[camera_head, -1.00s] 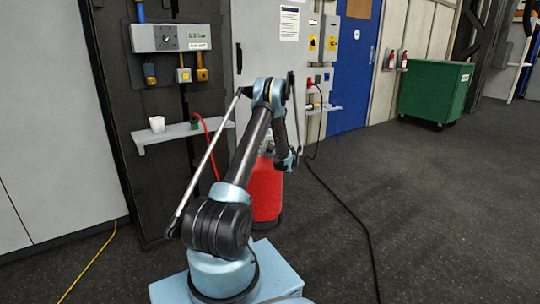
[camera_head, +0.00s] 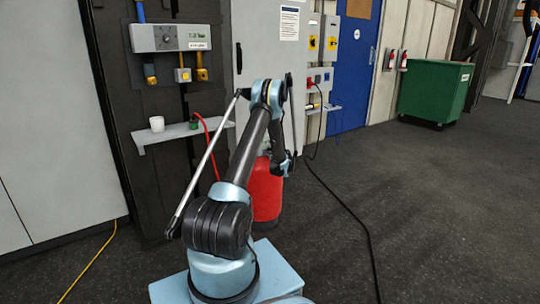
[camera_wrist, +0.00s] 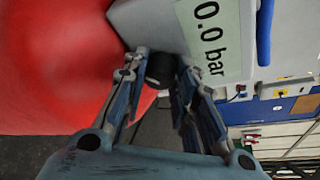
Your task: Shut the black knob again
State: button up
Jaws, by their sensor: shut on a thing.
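The black knob (camera_wrist: 159,72) sits on a pale grey housing (camera_wrist: 152,22) in the wrist view. A green display (camera_wrist: 210,35) on the housing reads 0.0 bar. My gripper (camera_wrist: 159,78) has its two fingers on either side of the knob and is shut on it. The knob's far side is hidden. In the head view my arm's end is beside the red tank (camera_head: 265,190), and the fingers and this knob cannot be made out there.
The red tank also fills the left of the wrist view (camera_wrist: 55,70), close to my left finger. A wall panel (camera_head: 150,38) with a dark dial and a shelf (camera_head: 160,138) with a white cup stand at the left. A black cable (camera_head: 350,212) crosses the floor.

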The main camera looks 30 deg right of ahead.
jog(key=shift+a+f+n+t+h, duration=0.15)
jog(key=shift+a+n+t+h, duration=0.15)
jog(key=shift+n, duration=0.5)
jog(key=o, duration=1.1)
jog(key=shift+c, duration=0.2)
jog(key=shift+d, duration=0.1)
jog(key=shift+d, duration=0.1)
